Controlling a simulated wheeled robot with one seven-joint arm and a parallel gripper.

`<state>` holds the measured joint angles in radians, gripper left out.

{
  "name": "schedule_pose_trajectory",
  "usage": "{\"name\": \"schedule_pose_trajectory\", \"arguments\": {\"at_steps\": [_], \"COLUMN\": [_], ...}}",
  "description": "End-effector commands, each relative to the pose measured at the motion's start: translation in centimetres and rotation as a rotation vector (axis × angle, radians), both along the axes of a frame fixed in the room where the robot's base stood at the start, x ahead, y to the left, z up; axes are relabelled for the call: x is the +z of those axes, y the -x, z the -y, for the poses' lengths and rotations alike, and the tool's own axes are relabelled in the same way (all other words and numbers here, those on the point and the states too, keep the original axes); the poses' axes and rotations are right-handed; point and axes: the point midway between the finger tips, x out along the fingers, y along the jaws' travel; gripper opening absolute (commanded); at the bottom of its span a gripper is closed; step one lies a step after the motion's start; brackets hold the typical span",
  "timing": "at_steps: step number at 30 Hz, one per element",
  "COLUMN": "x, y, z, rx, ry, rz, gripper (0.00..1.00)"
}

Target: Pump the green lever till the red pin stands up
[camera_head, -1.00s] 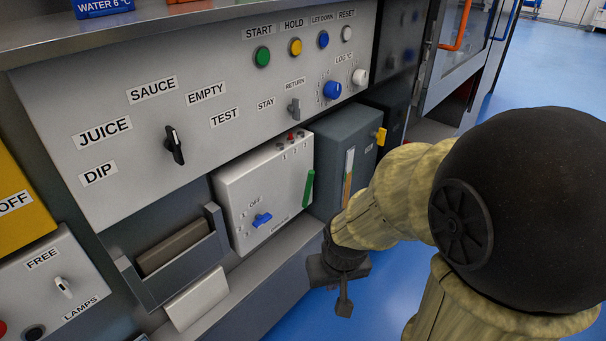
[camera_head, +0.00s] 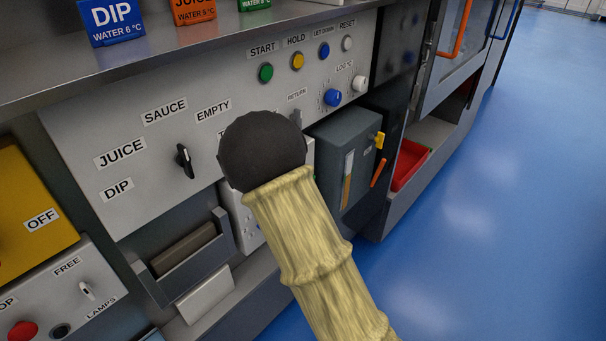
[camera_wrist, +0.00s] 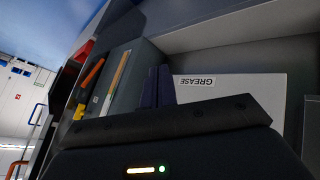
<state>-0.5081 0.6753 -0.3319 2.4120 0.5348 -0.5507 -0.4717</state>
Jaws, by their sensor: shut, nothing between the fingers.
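The white box (camera_head: 243,218) that bears the green lever is mostly behind my arm in the head view. The green lever and the red pin are hidden in both current views. My gripper (camera_wrist: 158,82) shows in the wrist view with its dark fingers together and empty. It is in front of the white box, which also shows in the wrist view (camera_wrist: 264,88) with an upside-down GREASE label. I cannot tell whether the fingers touch the lever. In the head view my gripper is hidden behind my own arm.
A grey box (camera_head: 335,133) with a strip gauge, yellow knob and orange handle (camera_head: 378,173) stands right of the white box. A black selector (camera_head: 184,161) and several buttons sit on the panel above. A red tray (camera_head: 409,166) is farther right. Blue floor is clear at right.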

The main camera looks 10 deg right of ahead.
Motion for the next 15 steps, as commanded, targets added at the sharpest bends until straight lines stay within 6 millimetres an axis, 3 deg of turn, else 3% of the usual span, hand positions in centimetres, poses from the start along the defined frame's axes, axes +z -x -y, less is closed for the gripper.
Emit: {"name": "schedule_pose_trajectory", "arguments": {"at_steps": [7, 15], "x": [2.1, 7.3], "y": [-3.1, -4.7], "z": [0.5, -1.4], "rx": [0.124, 0.272], "ry": [0.423, 0.901], "rz": [0.189, 0.431], "gripper": [0.00, 0.00]}}
